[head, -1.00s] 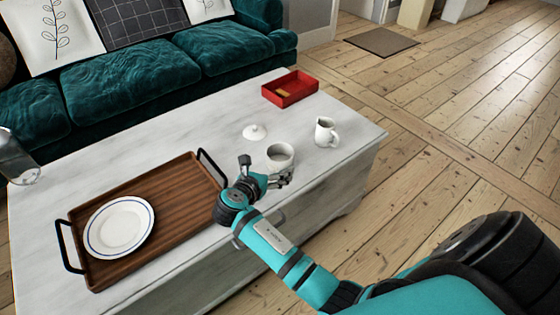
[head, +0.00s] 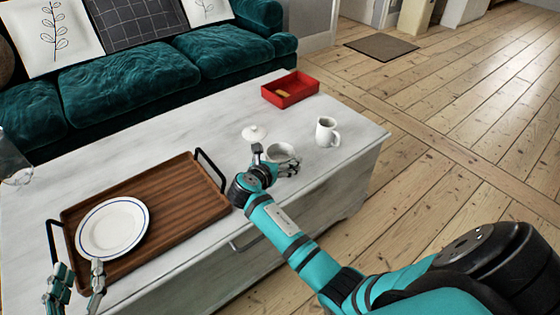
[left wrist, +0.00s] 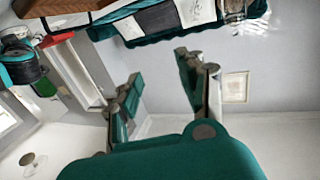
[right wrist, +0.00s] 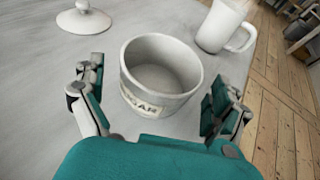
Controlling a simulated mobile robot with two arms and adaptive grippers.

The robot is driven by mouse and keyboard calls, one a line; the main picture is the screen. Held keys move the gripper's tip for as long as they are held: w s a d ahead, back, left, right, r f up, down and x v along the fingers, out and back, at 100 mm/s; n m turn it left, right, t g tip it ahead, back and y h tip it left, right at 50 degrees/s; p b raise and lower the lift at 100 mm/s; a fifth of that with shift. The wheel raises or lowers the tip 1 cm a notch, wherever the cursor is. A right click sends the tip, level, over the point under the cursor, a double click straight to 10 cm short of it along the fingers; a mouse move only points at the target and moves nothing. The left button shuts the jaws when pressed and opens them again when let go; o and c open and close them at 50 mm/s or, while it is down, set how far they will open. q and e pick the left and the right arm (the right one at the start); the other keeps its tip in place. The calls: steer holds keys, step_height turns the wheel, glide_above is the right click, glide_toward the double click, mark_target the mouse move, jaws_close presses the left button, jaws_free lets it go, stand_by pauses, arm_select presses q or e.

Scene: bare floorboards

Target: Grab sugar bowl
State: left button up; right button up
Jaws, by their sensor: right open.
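The sugar bowl (head: 284,152) is a white, lidless, empty-looking cup on the grey-white table. In the right wrist view the bowl (right wrist: 162,75) stands upright with part of a "SUGAR" label showing. My right gripper (head: 275,161) is open around it, with one finger (right wrist: 88,90) on the left and the other (right wrist: 226,108) on the right; gaps show on both sides. Its white lid (head: 254,133) lies apart on the table, also at top left of the right wrist view (right wrist: 84,18). My left gripper (head: 78,284) is open and empty near the tray's front left, its fingers apart in the left wrist view (left wrist: 160,88).
A white jug (head: 326,132) stands close to the bowl's right. A red box (head: 290,89) sits behind. A wooden tray (head: 180,195) with handles holds a plate (head: 112,228). A teal sofa (head: 140,85) stands behind the table (head: 210,262). Open floor (head: 470,110) lies to the right.

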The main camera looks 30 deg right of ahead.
steer(key=shift+b+x, duration=0.45)
steer(key=shift+x, duration=0.7)
steer(key=shift+w+d, duration=0.1)
arm_select(q)
steer(key=r+t, duration=0.2)
steer(key=r, duration=0.1)
steer(key=r+t+h, duration=0.1)
steer(key=r, duration=0.1)
steer(key=shift+d+r, duration=0.2)
steer(key=shift+d, duration=0.15)
arm_select(e)
steer(key=c, duration=1.1)
